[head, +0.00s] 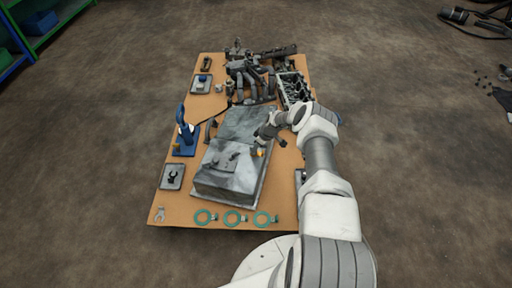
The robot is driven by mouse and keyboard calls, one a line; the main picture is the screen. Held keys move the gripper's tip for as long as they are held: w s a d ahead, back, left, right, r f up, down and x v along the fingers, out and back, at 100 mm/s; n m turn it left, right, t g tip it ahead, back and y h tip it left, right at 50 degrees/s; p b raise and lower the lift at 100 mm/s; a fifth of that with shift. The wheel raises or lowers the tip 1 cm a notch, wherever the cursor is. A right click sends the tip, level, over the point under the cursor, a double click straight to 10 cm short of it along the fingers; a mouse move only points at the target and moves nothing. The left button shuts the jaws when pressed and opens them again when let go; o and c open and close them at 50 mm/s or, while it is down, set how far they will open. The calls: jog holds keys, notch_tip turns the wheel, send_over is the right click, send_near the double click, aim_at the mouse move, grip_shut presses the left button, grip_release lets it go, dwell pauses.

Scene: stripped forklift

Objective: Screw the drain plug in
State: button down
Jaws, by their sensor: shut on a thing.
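My gripper (264,139) is over the right part of a large grey metal casing (228,176), which lies on the brown board. It points down and appears shut on a small yellowish piece (261,152) at its tips, which I take to be the drain plug. The piece is too small to see its thread, and I cannot tell whether it touches the casing. The hole for the plug is not discernible.
Green shelving (45,35) stands far left. Open floor surrounds the board.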

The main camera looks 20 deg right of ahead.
jog(key=shift+r+m, duration=0.1)
jog(key=shift+m, duration=0.2)
jog(key=m, duration=0.1)
jog(key=m+h, duration=0.1)
jog(key=shift+s+a+m+t, duration=0.15)
jog(key=shift+a+m+t, duration=0.05)
jog(key=shift+m+t, duration=0.2)
jog(key=m, duration=0.1)
jog(key=m+h, duration=0.1)
jog(key=m, duration=0.1)
jog(key=shift+a+m+h, duration=0.25)
jog(key=shift+m+h, duration=0.05)
jog(key=m, duration=0.2)
jog(key=m+h, duration=0.1)
jog(key=m, duration=0.1)
jog(key=shift+a+h, duration=0.2)
jog(key=shift+h, duration=0.1)
jog(key=shift+a+m+h, duration=0.1)
jog(key=shift+m+h, duration=0.5)
jog(key=shift+m, duration=1.1)
jog(key=shift+g, duration=0.3)
jog(key=c, duration=0.9)
grip_release()
